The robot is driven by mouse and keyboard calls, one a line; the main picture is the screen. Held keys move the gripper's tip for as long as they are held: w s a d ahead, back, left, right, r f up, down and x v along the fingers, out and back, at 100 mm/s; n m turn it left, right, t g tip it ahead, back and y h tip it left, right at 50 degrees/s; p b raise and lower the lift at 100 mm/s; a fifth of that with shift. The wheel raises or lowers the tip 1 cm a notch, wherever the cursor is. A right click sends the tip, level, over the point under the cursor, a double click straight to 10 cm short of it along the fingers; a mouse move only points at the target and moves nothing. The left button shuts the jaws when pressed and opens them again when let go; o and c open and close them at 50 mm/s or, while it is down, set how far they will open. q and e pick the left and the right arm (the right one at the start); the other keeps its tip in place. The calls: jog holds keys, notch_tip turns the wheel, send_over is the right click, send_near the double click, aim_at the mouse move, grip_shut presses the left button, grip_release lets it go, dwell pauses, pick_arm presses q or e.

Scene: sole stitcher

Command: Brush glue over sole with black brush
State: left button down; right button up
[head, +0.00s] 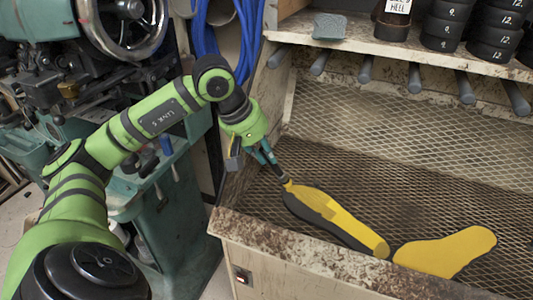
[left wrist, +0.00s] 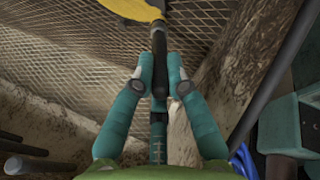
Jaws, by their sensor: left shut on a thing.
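My left gripper (head: 267,156) is shut on the black brush (head: 282,174). In the left wrist view the teal fingers (left wrist: 160,72) close on its dark handle (left wrist: 159,88). Yellow covers much of this sole's top, with dark areas at the left end and along the lower edge. A second sole (head: 445,252), yellow on top, lies to the right. A yellow sole part shows at the top of the left wrist view (left wrist: 130,8).
The soles lie on a metal mesh (head: 400,150) in a bench with a rusty front edge (head: 300,250). Pegs (head: 414,78) stick out below a shelf (head: 430,55) with a grey block (head: 329,26) and black numbered stacks (head: 495,35). A teal machine (head: 165,220) stands left.

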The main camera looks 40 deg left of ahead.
pick_arm(q)
jog(key=shift+a+r, duration=0.15)
jog(key=shift+r, duration=0.35)
jog(key=shift+r+p, duration=0.4)
jog(key=shift+r, duration=0.1)
jog(key=shift+d+r+p, duration=0.3)
jog(key=shift+r+p, duration=0.15)
jog(key=shift+r, duration=0.45)
jog(key=shift+a+r+p, duration=0.15)
jog(key=shift+r+p, duration=0.35)
jog(key=shift+r, duration=0.25)
jog(key=shift+r+p, duration=0.75)
jog(key=shift+r, duration=0.6)
